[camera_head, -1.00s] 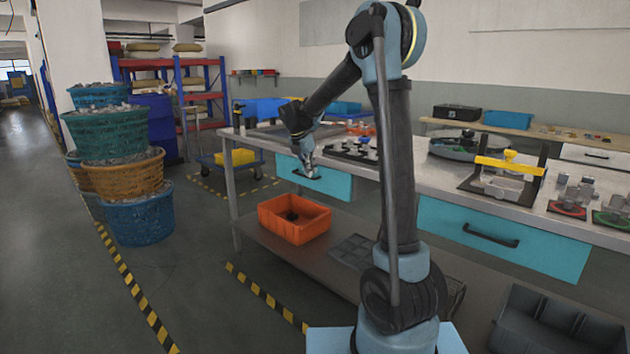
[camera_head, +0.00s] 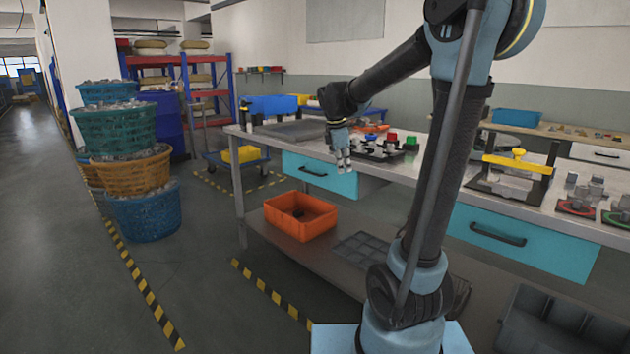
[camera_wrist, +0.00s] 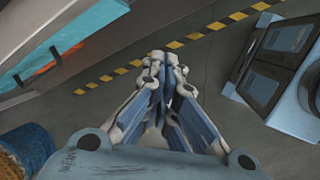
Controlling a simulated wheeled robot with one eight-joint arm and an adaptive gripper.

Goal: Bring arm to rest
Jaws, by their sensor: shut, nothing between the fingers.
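My gripper (camera_head: 344,168) hangs pointing down in front of the workbench's near edge, beside a teal drawer. It is shut and empty. In the wrist view my gripper (camera_wrist: 165,65) shows its fingers together over the grey floor, with nothing between them. My arm rises from my base at the lower right, bends near the top of the picture and reaches left.
The metal workbench (camera_head: 285,142) carries a black tray with red and green parts (camera_head: 385,150) and a yellow-handled fixture (camera_head: 515,165). An orange bin (camera_head: 300,217) sits on the lower shelf. Stacked baskets (camera_head: 145,215) stand left. Floor between them is clear.

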